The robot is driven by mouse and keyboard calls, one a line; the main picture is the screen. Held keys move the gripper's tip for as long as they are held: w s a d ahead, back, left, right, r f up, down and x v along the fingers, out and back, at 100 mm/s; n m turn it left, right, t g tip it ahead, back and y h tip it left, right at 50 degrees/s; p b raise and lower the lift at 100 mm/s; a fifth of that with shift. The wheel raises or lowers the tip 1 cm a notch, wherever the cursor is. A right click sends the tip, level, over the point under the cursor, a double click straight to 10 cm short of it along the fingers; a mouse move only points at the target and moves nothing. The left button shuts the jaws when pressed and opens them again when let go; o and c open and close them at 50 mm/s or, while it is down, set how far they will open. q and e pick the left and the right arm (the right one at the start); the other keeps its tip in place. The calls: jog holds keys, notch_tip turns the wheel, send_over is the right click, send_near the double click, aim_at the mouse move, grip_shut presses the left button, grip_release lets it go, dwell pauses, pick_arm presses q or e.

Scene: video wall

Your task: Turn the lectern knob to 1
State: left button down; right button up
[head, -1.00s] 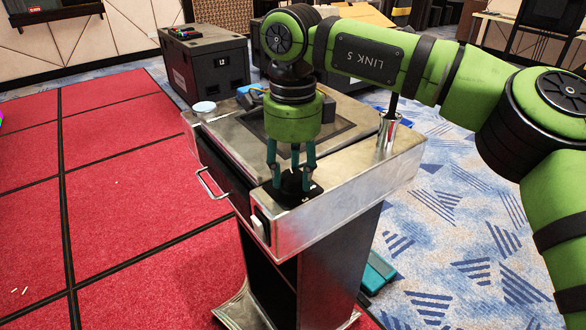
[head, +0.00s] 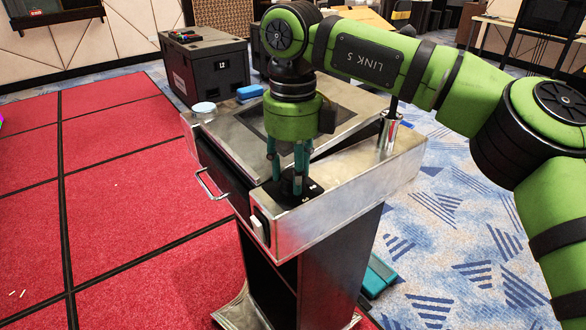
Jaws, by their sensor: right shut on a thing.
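The lectern (head: 340,205) is a metal stand with a sloped top and a dark inset panel. The black knob (head: 291,184) sits on a dark plate (head: 312,189) at its near corner. My right gripper (head: 288,182) points straight down with its teal fingers around the knob, shut on it. The fingers hide most of the knob, and I cannot read which mark it points to. White marks show on the plate. My left gripper is not in view.
A silver cup (head: 389,131) with a dark stick stands at the lectern's right. A white round lid (head: 204,108) and a blue object (head: 250,92) lie at its back left. A drawer handle (head: 212,184) juts from the left side. A black case (head: 205,66) stands behind.

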jog(key=shift+f, duration=0.1)
dwell(0.3)
jog(key=o, duration=1.1)
jog(key=shift+o, duration=0.2)
notch_tip(320, 180, up, 12)
